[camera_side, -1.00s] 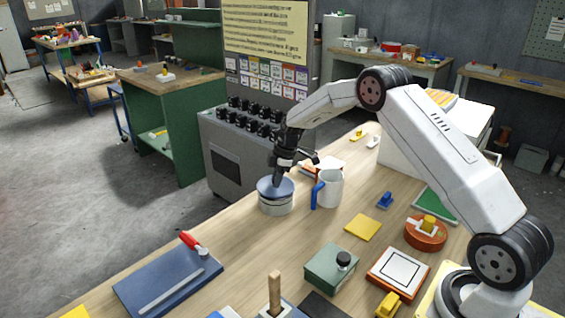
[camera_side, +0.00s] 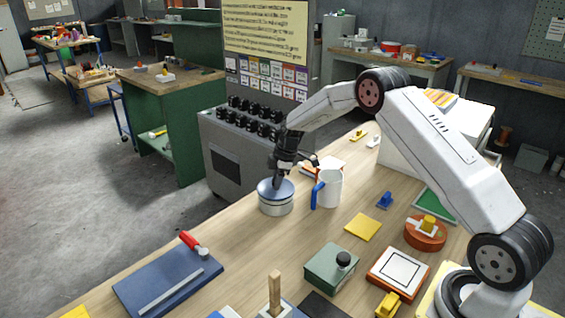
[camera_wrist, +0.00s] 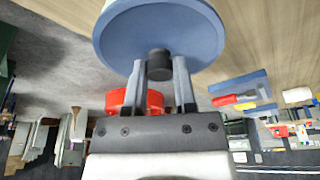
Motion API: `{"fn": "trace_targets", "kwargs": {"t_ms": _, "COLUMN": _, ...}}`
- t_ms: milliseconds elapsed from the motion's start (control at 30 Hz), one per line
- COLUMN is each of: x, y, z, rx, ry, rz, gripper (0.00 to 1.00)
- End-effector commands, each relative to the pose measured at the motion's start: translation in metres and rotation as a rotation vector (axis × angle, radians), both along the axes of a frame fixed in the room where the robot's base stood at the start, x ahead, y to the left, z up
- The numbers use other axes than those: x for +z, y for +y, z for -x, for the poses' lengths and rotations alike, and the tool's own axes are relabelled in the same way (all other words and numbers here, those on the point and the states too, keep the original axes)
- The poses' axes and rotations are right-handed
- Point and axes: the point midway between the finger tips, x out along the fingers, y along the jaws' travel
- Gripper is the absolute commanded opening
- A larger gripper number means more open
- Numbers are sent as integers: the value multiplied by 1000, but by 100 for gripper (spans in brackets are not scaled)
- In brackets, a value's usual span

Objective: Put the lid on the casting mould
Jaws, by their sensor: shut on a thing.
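The lid (camera_side: 268,187) is a round blue disc with a dark knob. It also shows in the wrist view (camera_wrist: 205,40), where the knob (camera_wrist: 159,66) is between my two fingers. My gripper (camera_side: 277,181) is shut on that knob, and its fingertips (camera_wrist: 159,75) point at the lid. The casting mould (camera_side: 276,207) is a round pale grey pot on the wooden bench. The lid is level over the mould's top and looks centred. Whether it fully touches the rim all round is hard to tell.
A white mug (camera_side: 331,188) with a blue handle stands close to the right of the mould. A yellow square (camera_side: 363,227) and a green box (camera_side: 331,268) lie nearer the front. A blue plate with a red handle (camera_side: 168,277) is at front left. Bare wood lies between them.

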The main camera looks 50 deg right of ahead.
Motion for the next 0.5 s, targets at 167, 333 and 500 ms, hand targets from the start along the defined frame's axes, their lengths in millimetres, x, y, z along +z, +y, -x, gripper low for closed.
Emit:
{"fn": "trace_targets", "kwargs": {"t_ms": 167, "x": -2, "y": 0, "z": 0, "rx": 0, "ry": -1, "rz": 1, "gripper": 0}}
{"fn": "trace_targets", "kwargs": {"t_ms": 333, "x": -2, "y": 0, "z": 0, "rx": 0, "ry": -1, "rz": 1, "gripper": 53}}
{"fn": "trace_targets", "kwargs": {"t_ms": 500, "x": -2, "y": 0, "z": 0, "rx": 0, "ry": -1, "rz": 1, "gripper": 75}}
